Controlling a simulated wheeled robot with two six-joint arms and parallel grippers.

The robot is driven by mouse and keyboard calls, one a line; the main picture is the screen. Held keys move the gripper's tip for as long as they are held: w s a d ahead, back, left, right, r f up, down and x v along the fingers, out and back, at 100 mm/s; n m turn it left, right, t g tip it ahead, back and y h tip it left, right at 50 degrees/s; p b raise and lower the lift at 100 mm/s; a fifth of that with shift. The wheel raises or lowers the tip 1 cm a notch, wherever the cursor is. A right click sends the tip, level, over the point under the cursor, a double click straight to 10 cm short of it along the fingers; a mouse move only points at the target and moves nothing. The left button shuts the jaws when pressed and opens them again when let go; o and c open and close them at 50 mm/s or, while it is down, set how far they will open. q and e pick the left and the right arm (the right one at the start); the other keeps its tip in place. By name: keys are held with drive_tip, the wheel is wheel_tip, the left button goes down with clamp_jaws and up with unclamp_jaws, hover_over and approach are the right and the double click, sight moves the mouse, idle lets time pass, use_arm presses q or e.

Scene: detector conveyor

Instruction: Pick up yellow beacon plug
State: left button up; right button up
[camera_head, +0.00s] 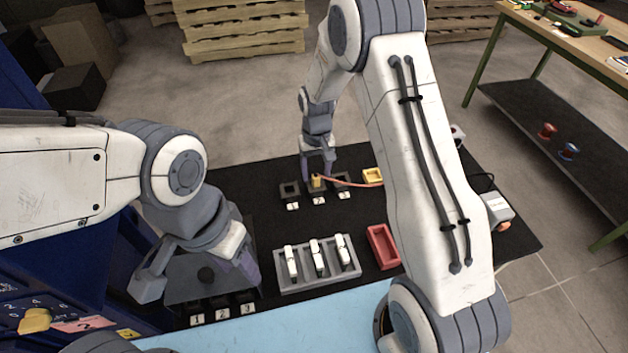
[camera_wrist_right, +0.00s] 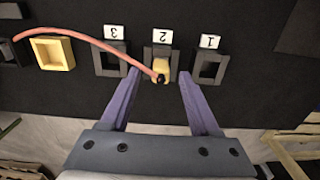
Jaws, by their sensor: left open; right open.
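The yellow beacon plug (camera_head: 317,181) sits upright in the dark socket labelled 2, with a pinkish-orange cable running from it. In the right wrist view the plug (camera_wrist_right: 161,68) shows its dark top, and the cable leads off to the left. My right gripper (camera_head: 318,173) is open, with its two purple fingers (camera_wrist_right: 160,78) on either side of the plug; whether they touch it I cannot tell. My left gripper (camera_head: 200,278) is open and empty at the front left, over a grey device.
Sockets 1 (camera_wrist_right: 210,66) and 3 (camera_wrist_right: 112,60) flank the plug. A yellow square frame (camera_head: 372,175) lies to their right. A grey rack (camera_head: 318,281) with white pieces and a red tray (camera_head: 384,247) stand nearer. My right arm hides part of the black mat.

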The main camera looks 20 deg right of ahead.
wheel_tip(320, 180, down, 2)
clamp_jaws()
idle(0.4)
